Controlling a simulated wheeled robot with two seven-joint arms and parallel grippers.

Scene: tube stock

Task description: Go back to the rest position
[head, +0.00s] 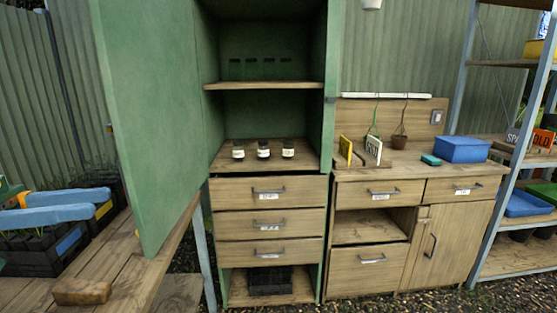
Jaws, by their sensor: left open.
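My left gripper (100,203) comes in at the left edge, its two light blue fingers apart with nothing between them. It is over the dark crates on the wooden bench, left of the open green door (150,120). My right gripper is not in view. The tall green cabinet (332,130) stands open in the middle. Several dim green jars (260,69) stand on the shelf above.
The cabinet door reaches toward me beside the left bench (150,270). A wooden block (82,292) lies near its front edge. A black crate (270,280) is under the closed drawers. A blue bin (461,149) and small signs stand on the right workbench. A metal rack is at far right.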

